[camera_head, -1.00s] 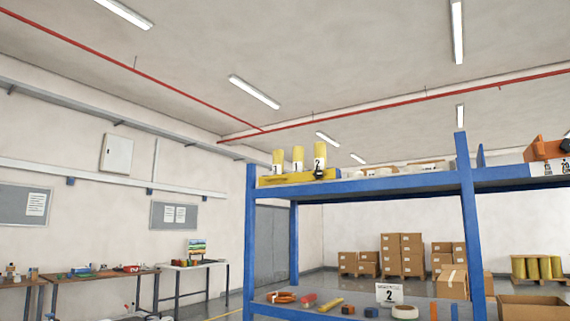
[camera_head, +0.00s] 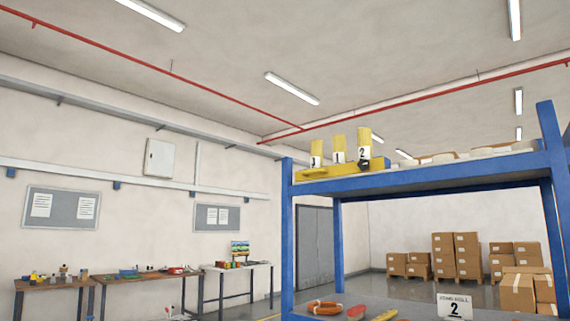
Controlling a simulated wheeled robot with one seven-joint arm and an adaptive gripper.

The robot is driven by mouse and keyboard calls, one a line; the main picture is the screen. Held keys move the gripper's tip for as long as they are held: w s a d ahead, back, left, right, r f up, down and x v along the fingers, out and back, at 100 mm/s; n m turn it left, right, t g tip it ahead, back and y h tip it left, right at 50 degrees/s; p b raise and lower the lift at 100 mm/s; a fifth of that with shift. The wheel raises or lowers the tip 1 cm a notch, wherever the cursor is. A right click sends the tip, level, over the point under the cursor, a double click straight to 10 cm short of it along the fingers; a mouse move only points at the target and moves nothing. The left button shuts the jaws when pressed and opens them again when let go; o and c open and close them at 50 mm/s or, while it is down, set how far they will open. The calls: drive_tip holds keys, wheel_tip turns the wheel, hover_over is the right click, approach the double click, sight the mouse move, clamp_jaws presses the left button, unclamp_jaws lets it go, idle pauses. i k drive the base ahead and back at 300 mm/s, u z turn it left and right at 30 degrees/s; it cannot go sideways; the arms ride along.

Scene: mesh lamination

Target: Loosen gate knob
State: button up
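A small black part (camera_head: 365,166), which may be the gate knob, sits at the right front of a yellow holder (camera_head: 325,174) on the top of the blue rack. Three yellow rolls stand upright in the holder, a left roll (camera_head: 316,147), a middle roll (camera_head: 339,143) and a right roll (camera_head: 364,138), with white number labels at their bases. The black part is too small to show whether it is tight or loose. My gripper is not in view.
The blue rack (camera_head: 287,240) stands at the right, with pale rolls (camera_head: 490,151) on its top. Its lower shelf holds an orange coil (camera_head: 323,308) and a sign (camera_head: 454,306) reading 2. Workbenches (camera_head: 150,276) line the left wall. Stacked cartons (camera_head: 455,255) stand behind.

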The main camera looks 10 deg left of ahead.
sight(362, 164)
drive_tip(key=u, duration=0.2)
drive_tip(key=i, duration=0.95)
drive_tip(key=z, duration=0.2)
